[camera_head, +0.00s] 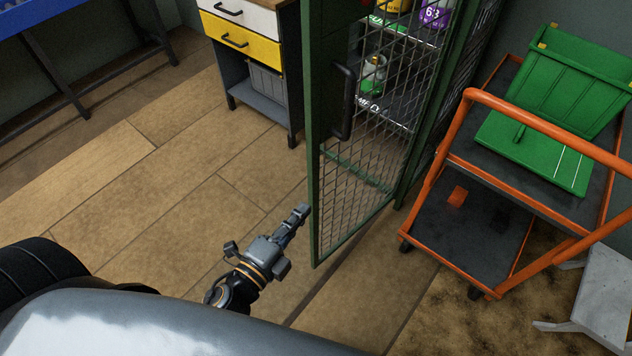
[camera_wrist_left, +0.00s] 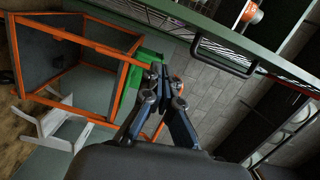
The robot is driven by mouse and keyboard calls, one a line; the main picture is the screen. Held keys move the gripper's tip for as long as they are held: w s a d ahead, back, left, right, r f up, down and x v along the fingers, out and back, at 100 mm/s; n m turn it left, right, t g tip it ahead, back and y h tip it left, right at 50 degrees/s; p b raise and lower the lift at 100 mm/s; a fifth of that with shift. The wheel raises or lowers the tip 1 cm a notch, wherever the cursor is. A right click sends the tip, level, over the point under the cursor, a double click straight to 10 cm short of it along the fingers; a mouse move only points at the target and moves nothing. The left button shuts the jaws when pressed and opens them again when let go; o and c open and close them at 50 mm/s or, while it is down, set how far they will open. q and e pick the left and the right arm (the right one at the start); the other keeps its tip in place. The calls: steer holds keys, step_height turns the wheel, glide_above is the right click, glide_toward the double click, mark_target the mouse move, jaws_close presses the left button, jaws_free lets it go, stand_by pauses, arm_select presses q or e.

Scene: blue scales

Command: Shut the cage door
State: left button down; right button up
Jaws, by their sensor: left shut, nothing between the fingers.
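The cage door (camera_head: 313,190) is a green-framed wire mesh panel that stands open, swung out from the cage. Its black bar handle (camera_head: 346,103) sits near the free edge; a handle also shows in the left wrist view (camera_wrist_left: 222,66). My left gripper (camera_head: 303,210) is shut and empty, low beside the door's free edge in the head view. I cannot tell whether it touches the frame. In the left wrist view its fingers (camera_wrist_left: 160,72) are together, below and left of the handle. My right gripper is not in view.
An orange cart (camera_head: 462,105) carrying a green crate (camera_head: 580,75) stands right of the door. A drawer cabinet (camera_head: 243,40) stands behind to the left. Bottles and cans, including a purple one (camera_head: 436,14), stand on the cage shelves. The wooden floor (camera_head: 150,200) left of the door is clear.

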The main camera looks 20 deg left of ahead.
mark_target(312, 165)
arm_select(q)
steer(key=shift+m, duration=0.4)
steer(key=shift+w+a+r+p, duration=0.2)
steer(key=shift+w+r+p, duration=0.35)
steer(key=shift+w, duration=1.3)
steer(key=shift+w+a+r+p, duration=0.2)
steer(key=shift+w+p, duration=0.55)
steer(key=shift+w, duration=1.15)
steer(key=shift+w+a+r+p, duration=0.15)
steer(key=shift+w+r+p, duration=0.4)
steer(key=shift+w, duration=1.3)
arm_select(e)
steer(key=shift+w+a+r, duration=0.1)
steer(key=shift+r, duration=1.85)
arm_select(q)
steer(key=shift+f, duration=0.15)
